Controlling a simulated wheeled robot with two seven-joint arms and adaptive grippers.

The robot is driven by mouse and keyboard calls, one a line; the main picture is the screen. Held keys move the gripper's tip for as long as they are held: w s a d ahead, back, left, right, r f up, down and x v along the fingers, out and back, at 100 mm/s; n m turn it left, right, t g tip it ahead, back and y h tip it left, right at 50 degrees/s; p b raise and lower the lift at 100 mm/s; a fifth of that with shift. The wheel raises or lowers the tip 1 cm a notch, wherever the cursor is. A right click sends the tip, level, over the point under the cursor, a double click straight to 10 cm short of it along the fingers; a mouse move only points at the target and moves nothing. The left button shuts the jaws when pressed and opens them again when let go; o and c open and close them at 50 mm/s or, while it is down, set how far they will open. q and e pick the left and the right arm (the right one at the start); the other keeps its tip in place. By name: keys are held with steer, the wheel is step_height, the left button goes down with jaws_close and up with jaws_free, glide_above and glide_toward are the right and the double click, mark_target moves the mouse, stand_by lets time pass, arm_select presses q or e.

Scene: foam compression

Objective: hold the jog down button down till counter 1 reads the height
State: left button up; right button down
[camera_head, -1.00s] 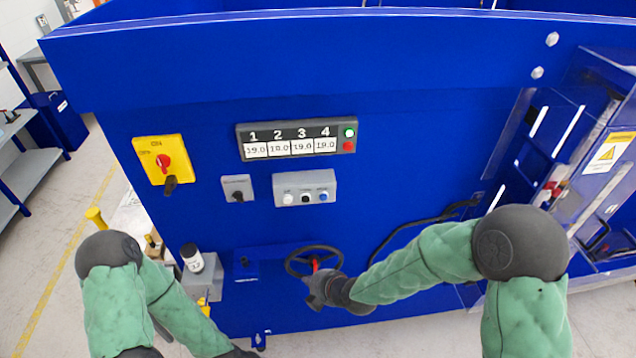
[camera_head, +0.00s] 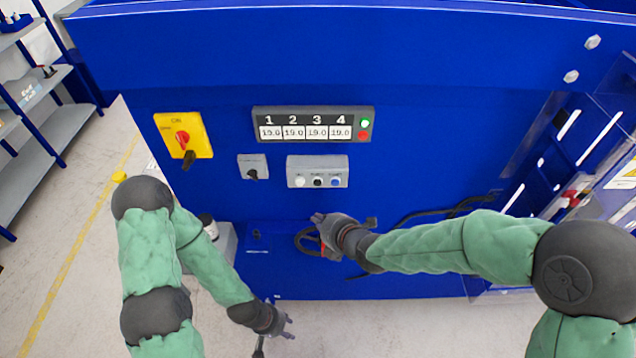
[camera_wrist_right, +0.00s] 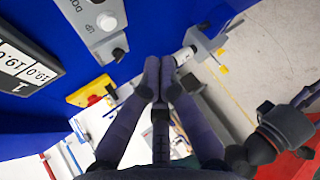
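The grey button box (camera_head: 317,181) on the blue machine front carries a white, a black and a blue button. Its labels are too small to read in the head view. Above it, the counter panel (camera_head: 313,112) has four numbered windows; counter 1 (camera_head: 270,132) appears to read 19.0. My right gripper (camera_head: 318,218) is below the button box, in front of the handwheel (camera_head: 308,240), touching no button. In the right wrist view its fingertips (camera_wrist_right: 159,66) are together with nothing between them. My left gripper (camera_head: 289,328) hangs low before the machine, its fingers too small to judge.
A yellow switch plate (camera_head: 200,128) with a red knob and a small grey selector box (camera_head: 252,160) are left of the button box. A grey ledge with a white canister (camera_head: 210,228) is partly behind my left arm. Shelves (camera_head: 60,130) stand far left.

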mark_target(317, 183)
steer(key=w, duration=0.8)
steer(key=shift+w+b, duration=0.35)
steer(key=shift+b, duration=0.05)
stand_by(1.2)
steer(key=shift+w+b, duration=0.4)
steer(key=shift+b, duration=0.1)
steer(key=shift+w+r, duration=0.1)
steer(key=shift+w, duration=0.3)
stand_by(4.7)
